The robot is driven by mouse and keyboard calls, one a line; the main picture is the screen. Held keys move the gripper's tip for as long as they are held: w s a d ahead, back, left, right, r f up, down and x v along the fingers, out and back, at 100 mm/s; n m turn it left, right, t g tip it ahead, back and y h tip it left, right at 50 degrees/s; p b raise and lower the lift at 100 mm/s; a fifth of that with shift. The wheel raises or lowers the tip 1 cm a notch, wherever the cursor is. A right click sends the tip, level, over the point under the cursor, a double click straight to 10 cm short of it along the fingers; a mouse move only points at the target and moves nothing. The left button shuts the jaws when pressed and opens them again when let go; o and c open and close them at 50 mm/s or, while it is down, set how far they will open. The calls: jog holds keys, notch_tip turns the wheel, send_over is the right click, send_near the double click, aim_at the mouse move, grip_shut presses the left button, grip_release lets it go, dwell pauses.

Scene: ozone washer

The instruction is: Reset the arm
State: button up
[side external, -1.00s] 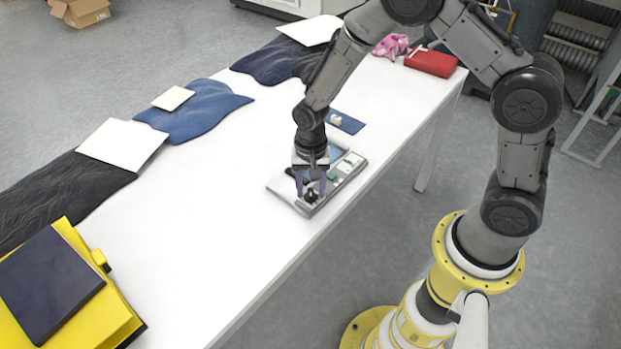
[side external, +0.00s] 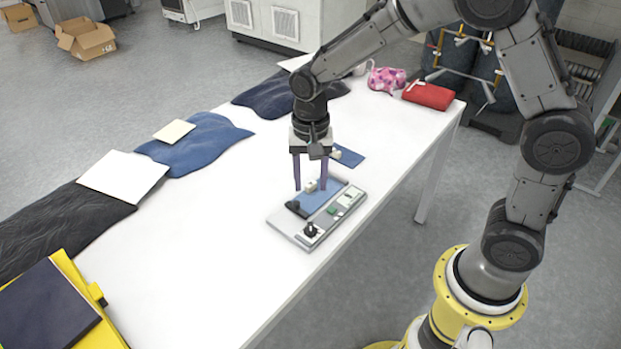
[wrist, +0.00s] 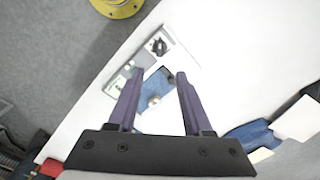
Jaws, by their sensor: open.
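My gripper (side external: 309,187) is open, with its two purple fingers pointing down above the washer device (side external: 285,226). In the wrist view, my gripper (wrist: 157,78) has its fingers spread wide with nothing held between them. The device is a flat grey unit on the white table, with a blue panel, a green part and a black knob (side external: 311,230) at its near end. In the wrist view the knob (wrist: 158,46) is beyond the fingertips. A small pale piece (side external: 310,186) shows between the fingers in the side view.
The white table (side external: 200,250) has clear room left of the device. Folded cloths (side external: 205,143) and a white sheet (side external: 123,175) lie along its far edge. A red pouch (side external: 428,95) and a pink item (side external: 387,80) sit at the back right. A yellow folder (side external: 85,300) lies front left.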

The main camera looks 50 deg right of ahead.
jog(key=s+d+r+n+t, duration=0.15)
jog(key=s+r, duration=0.25)
jog(key=r, duration=0.4)
jog(key=s+d+r+t, duration=0.2)
jog(key=s+r+t, duration=0.15)
jog(key=r, duration=0.45)
jog(key=s+d+f+n, duration=0.1)
jog(key=s+f+n, duration=0.1)
jog(key=s+n, duration=0.6)
jog(key=s, duration=0.5)
jog(key=shift+s+d+t, duration=0.15)
jog(key=shift+s+t, duration=0.05)
jog(key=shift+t, duration=0.1)
jog(key=shift+n, duration=0.25)
dwell(1.4)
